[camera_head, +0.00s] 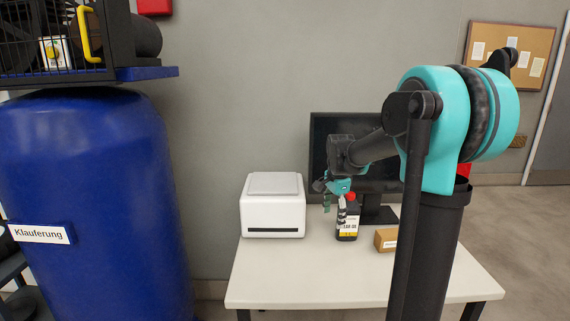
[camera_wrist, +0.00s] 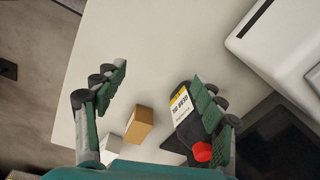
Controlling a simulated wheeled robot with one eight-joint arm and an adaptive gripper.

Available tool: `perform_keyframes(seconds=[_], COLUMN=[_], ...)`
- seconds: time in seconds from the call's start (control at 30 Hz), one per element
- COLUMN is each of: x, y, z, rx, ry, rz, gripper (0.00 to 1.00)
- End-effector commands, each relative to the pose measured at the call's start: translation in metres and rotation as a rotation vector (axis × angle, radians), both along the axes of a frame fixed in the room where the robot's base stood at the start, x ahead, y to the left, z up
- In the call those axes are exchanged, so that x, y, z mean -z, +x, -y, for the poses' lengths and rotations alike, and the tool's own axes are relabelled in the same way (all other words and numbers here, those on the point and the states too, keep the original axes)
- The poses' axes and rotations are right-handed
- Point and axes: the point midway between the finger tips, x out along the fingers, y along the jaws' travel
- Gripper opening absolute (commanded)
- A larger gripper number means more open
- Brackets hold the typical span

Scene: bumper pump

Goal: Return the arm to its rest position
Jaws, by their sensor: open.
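My gripper (camera_head: 334,188) hangs over the white table, close to a dark bottle (camera_head: 348,222) with a red cap and a white and yellow label. In the wrist view my gripper (camera_wrist: 160,110) is open, its two green fingers wide apart with nothing between the tips. The bottle (camera_wrist: 183,108) shows there beside and partly behind the right finger; I cannot tell whether they touch. My arm (camera_head: 440,130) reaches forward and left from its black column at the right of the head view.
The white table (camera_head: 270,280) carries a white printer (camera_head: 272,208), a monitor (camera_head: 330,140) and a cardboard box (camera_head: 385,239). A large blue tank (camera_head: 95,190) labelled Klauferung stands at left, with caged equipment (camera_head: 60,50) above it. Open floor (camera_head: 510,225) lies at right.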

Motion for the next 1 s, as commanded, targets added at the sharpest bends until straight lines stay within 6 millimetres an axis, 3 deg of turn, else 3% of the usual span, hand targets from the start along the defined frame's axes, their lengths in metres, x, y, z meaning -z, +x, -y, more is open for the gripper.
perform_keyframes(seconds=[0.17,0.5,0.6,0.73,1.0], x=[0.02,0.092,0.111,0.127,0.127], y=[-0.045,-0.18,-0.211,-0.236,-0.237], z=[0.007,0.022,0.025,0.026,0.027], rx=[-0.213,-0.86,-1.01,-1.137,-1.143], ry=[-0.021,-0.161,-0.21,-0.256,-0.258], rz=[0.053,0.201,0.229,0.25,0.251], gripper=[0.7,0.7,0.7,0.7,0.7])
